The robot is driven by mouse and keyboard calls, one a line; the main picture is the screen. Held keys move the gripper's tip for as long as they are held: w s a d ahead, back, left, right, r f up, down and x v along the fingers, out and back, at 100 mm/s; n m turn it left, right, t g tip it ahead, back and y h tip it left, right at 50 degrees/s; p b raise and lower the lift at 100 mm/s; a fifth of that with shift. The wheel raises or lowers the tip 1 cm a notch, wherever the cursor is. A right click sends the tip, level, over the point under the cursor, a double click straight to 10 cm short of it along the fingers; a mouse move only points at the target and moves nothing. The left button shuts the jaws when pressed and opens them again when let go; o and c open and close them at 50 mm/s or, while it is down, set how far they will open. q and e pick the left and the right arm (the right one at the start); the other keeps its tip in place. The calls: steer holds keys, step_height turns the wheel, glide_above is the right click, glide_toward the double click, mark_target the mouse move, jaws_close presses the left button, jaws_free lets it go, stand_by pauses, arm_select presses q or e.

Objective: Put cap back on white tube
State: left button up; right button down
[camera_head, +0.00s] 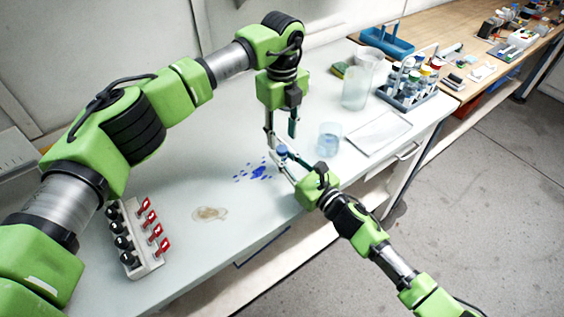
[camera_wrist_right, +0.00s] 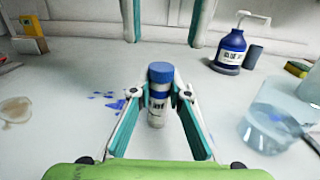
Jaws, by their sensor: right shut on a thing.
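The white tube (camera_wrist_right: 157,108) stands upright in the right wrist view, with a blue and white label. A blue cap (camera_wrist_right: 161,72) sits on its top; I cannot tell how tightly. My right gripper (camera_wrist_right: 160,97) is shut on the tube's upper body, just under the cap. In the head view the blue cap (camera_head: 282,150) shows between the right gripper's fingertips (camera_head: 281,157), with most of the tube hidden. My left gripper (camera_head: 281,136) is open, pointing down above and behind the tube. Its two fingers also show, apart and empty, at the top of the right wrist view (camera_wrist_right: 167,38).
Blue spots (camera_head: 258,171) and a brown stain (camera_head: 209,214) mark the table. A beaker of bluish liquid (camera_head: 329,138) stands right of the grippers. A rack of bottles (camera_head: 408,88) and a tray (camera_head: 379,133) lie further right. A switch block (camera_head: 136,243) is front left.

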mark_target(282, 149)
arm_select(q)
steer(key=shift+f, duration=1.9)
jaws_close()
steer(key=shift+o, duration=0.2)
jaws_free()
steer(key=shift+r, duration=2.3)
steer(key=shift+c, duration=0.2)
